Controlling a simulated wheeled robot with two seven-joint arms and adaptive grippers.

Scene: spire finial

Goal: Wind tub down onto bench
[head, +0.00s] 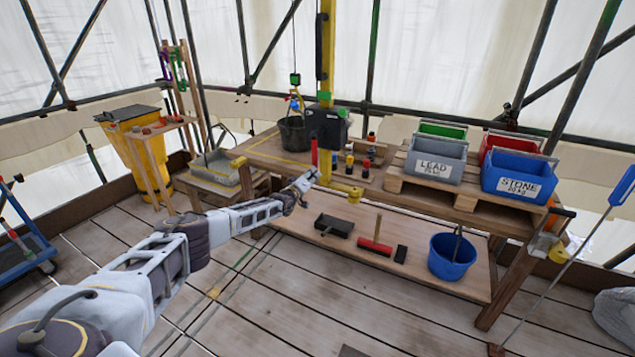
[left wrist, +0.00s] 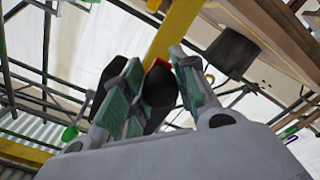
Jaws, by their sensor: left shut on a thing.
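The dark tub (head: 292,133) hangs upright from a hook and line over the left part of the bench (head: 262,148). I cannot tell whether its base touches the bench top. A dark bucket shape, likely the tub (left wrist: 235,52), also shows in the left wrist view. A black winch (head: 327,128) sits on the yellow post (head: 326,60), with a red crank arm (head: 314,152) hanging down. My left gripper (head: 313,177) is at the crank's lower end. In the left wrist view its green-padded fingers are shut on the black crank handle (left wrist: 160,88). My right gripper is out of view.
A pallet on the bench's right holds a grey LEAD bin (head: 434,164), a blue STONE bin (head: 518,178), and red and green bins. Small bottles (head: 350,165) stand beside the post.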

